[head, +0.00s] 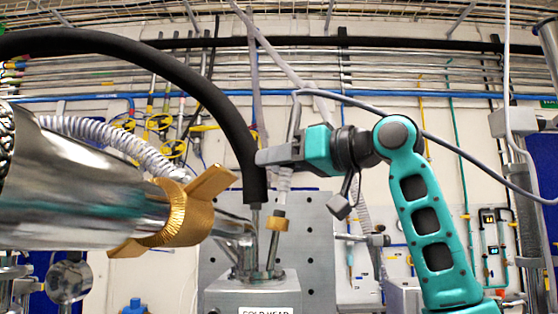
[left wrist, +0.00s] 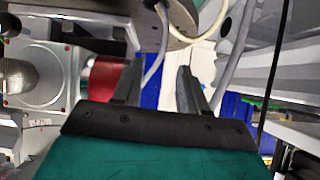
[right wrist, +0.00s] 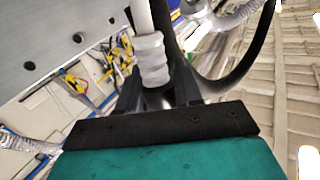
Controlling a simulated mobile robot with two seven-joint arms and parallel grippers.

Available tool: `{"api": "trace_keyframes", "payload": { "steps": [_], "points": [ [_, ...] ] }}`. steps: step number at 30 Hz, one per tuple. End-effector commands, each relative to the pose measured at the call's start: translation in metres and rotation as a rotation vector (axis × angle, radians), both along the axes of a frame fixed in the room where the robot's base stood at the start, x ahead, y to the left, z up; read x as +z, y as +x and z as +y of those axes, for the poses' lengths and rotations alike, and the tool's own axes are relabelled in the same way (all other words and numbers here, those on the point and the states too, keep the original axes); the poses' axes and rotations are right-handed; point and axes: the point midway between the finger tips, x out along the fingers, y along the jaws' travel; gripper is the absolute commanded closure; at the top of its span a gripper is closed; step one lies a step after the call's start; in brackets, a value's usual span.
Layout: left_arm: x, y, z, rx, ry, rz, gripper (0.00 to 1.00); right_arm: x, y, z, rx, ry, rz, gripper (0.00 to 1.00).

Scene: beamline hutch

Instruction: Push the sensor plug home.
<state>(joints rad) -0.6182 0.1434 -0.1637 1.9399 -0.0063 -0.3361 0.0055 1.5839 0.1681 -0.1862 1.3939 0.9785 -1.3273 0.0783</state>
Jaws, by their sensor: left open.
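The sensor plug is a pale, ribbed sleeve (head: 285,181) on a grey cable, just below my right gripper (head: 276,155) in the head view. A brass collar (head: 277,225) sits under it, above the metal cold head (head: 252,292). I cannot tell how deep the plug is seated. In the right wrist view the plug (right wrist: 151,62) stands between the fingers of my right gripper (right wrist: 160,85), which look closed around it. My left gripper (left wrist: 162,75) is open and empty in its wrist view; it is outside the head view.
A thick black hose (head: 190,70) arches down beside the plug. A shiny metal pipe with a brass clamp (head: 170,215) fills the left. A drilled grey plate (head: 318,235) stands behind. In the left wrist view a red cylinder (left wrist: 103,78) lies near the left finger.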

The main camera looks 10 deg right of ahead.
Motion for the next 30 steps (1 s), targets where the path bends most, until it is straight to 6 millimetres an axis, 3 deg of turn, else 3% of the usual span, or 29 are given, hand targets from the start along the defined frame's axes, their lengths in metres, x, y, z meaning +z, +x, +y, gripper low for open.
{"api": "trace_keyframes", "payload": {
  "steps": [6,15,23,24,30],
  "points": [
    [0.0,0.0,0.0,0.0,0.0,0.0,0.57,0.0,0.0,0.0,0.0,0.0,0.0,0.87],
    [-0.018,-0.003,0.0,0.0,0.0,0.006,0.57,-0.03,0.0,0.004,0.0,-0.001,0.001,0.88],
    [-0.016,-0.004,0.0,0.001,0.001,0.009,0.57,-0.028,0.0,0.005,0.0,-0.001,0.001,0.88],
    [-0.016,-0.004,0.0,0.001,0.0,0.009,0.57,-0.028,0.0,0.005,0.0,0.0,0.0,0.62],
    [-0.016,-0.004,0.001,0.001,0.0,0.009,0.57,-0.028,0.0,0.004,0.0,0.0,0.0,0.45]
  ]
}}
